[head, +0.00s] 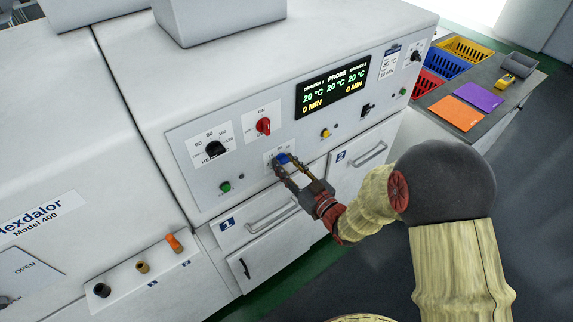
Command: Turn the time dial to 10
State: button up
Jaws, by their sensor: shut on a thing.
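A white machine has a grey control panel (187,150) on its sloped front. My gripper (283,162) reaches the lower middle of this panel, with its fingers closed around a small blue dial (283,157). Its label plate is mostly covered by the fingers, so its markings and pointer position cannot be read. A dark display (333,87) above it shows 20 °C in several places and 0 MIN at its lower left and lower right.
A black temperature dial (214,149), a red ON switch (263,126), a green button (225,187) and a yellow button (325,133) surround my gripper. Drawer handles (271,214) lie below. A side table at right holds coloured baskets (446,66) and an orange sheet (455,113).

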jog(key=shift+c, duration=0.8)
jog(key=m, duration=0.3)
jog(key=shift+m, duration=0.4)
jog(key=m, duration=0.4)
jog(key=shift+m, duration=0.4)
jog(key=o, duration=1.2)
jog(key=shift+c, duration=0.2)
jog(key=shift+d, duration=0.1)
